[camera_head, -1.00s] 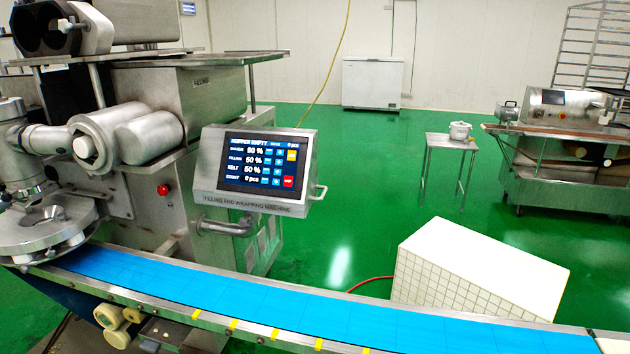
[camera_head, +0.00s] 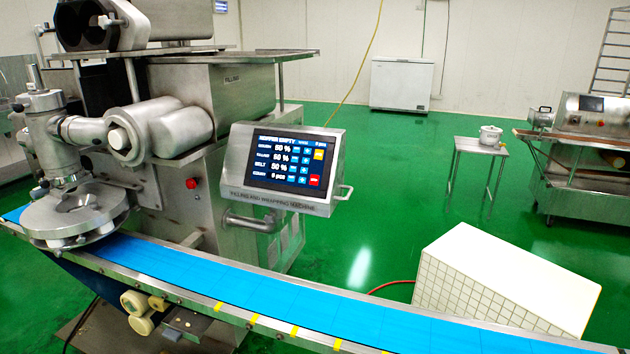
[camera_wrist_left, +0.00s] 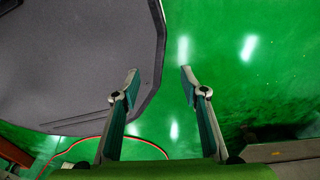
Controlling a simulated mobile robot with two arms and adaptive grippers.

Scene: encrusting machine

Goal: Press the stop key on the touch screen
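The touch screen (camera_head: 281,159) sits in a tilted steel housing on the machine, near the middle of the head view. It shows a "hopper empty" line and several rows of values with blue keys. A yellow key (camera_head: 319,154) is at its upper right. The red key (camera_head: 314,180) is at its lower right; its lettering is too small to read. My left gripper (camera_wrist_left: 160,80) shows in the left wrist view with its two fingers apart and nothing between them, above the green floor. Neither gripper shows in the head view.
A blue conveyor belt (camera_head: 230,296) runs across in front of the machine below the screen. A white tiled block (camera_head: 505,280) stands at the right. A small table (camera_head: 480,148) with a white pot stands farther back. My grey base (camera_wrist_left: 75,60) fills the left wrist view's upper left.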

